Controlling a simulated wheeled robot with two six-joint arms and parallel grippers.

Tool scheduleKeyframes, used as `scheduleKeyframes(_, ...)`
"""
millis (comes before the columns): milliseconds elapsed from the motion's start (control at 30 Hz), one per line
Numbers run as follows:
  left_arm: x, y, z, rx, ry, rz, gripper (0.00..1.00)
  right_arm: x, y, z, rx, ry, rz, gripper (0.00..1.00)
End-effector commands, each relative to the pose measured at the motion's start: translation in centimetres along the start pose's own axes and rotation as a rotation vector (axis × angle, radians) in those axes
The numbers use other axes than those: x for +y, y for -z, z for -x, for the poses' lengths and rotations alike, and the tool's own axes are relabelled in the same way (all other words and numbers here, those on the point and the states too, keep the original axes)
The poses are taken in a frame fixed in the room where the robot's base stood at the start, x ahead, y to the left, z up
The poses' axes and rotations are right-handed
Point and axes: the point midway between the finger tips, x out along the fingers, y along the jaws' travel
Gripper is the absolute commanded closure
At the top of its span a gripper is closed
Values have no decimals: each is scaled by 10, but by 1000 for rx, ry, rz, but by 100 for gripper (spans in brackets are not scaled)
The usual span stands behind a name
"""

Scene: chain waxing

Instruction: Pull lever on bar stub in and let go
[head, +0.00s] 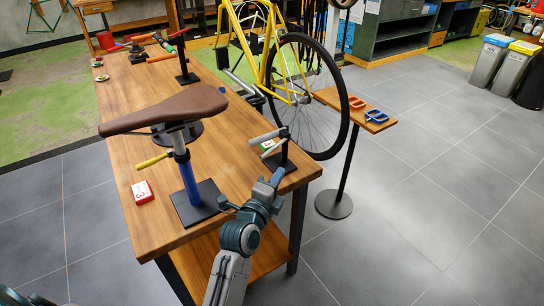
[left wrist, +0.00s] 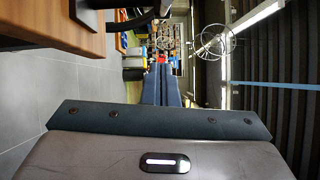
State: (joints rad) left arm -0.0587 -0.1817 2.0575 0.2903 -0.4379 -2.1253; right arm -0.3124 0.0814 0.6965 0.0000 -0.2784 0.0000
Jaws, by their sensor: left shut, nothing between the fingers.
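The bar stub (head: 265,136) is a short grey tube on a black stand near the right front corner of the wooden bench. A pale lever (head: 273,149) sticks out just below it, with a gap between the two. My left gripper (head: 276,176) is shut and empty, in front of the stand near the bench's front right corner. It appears apart from the lever. In the left wrist view, its closed blue-grey fingers (left wrist: 163,86) point away from the camera with nothing between them; the lever cannot be made out there. My right gripper is not in view.
A brown saddle (head: 165,108) on a blue post stands left of the stub, with a red number block (head: 142,192) beside it. A yellow bicycle (head: 262,45) is behind. A small side table (head: 330,95) holds red and blue trays.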

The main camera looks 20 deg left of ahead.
Motion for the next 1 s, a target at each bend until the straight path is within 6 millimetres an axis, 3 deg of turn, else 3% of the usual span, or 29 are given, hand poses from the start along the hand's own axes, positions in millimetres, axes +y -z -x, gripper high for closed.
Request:
scheduleKeyframes(100, -4, 0, -29, 1, 0, -1, 100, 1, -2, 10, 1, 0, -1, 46)
scheduleKeyframes(200, -4, -6, -44, 0, 0, -5, 100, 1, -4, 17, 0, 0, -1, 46)
scheduleKeyframes(500, -2, -35, -49, 0, 0, -2, 100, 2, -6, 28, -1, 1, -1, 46)
scheduleKeyframes(1000, 1, -39, -50, 2, 1, 0, 100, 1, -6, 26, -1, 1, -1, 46)
